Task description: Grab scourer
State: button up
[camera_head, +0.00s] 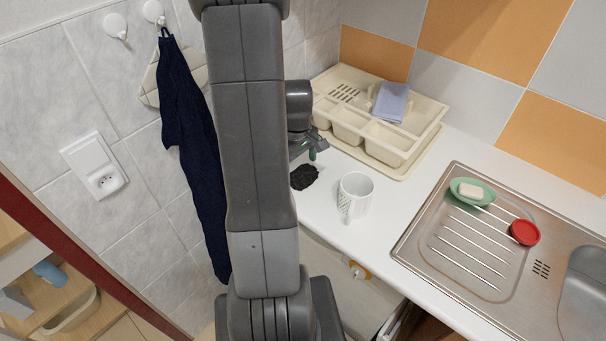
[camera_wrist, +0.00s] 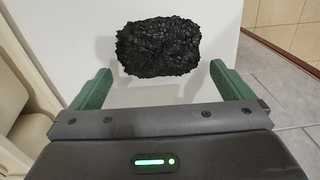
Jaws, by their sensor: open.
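The scourer (camera_head: 304,177) is a black, rough, flat pad lying on the white counter, left of a white mug. In the wrist view the scourer (camera_wrist: 158,46) lies just ahead of my gripper, roughly centred between its fingers and slightly beyond their tips. My gripper (camera_wrist: 154,78) is open and empty, with green fingers on either side. In the head view my gripper (camera_head: 312,153) is partly hidden behind my arm, and only part of it shows just above the scourer.
The white mug (camera_head: 355,196) stands close to the scourer's right. A cream dish rack (camera_head: 425,143) with a lilac cloth (camera_head: 391,102) is behind. A metal sink (camera_head: 412,245) holds a green soap dish (camera_head: 484,198) and a red round item (camera_head: 525,232). A dark cloth (camera_head: 190,130) hangs left.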

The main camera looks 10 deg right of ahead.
jog(key=shift+f, duration=0.65)
jog(key=shift+c, duration=0.2)
jog(key=c, duration=1)
jog(key=shift+o, duration=0.2)
jog(key=shift+r, duration=0.1)
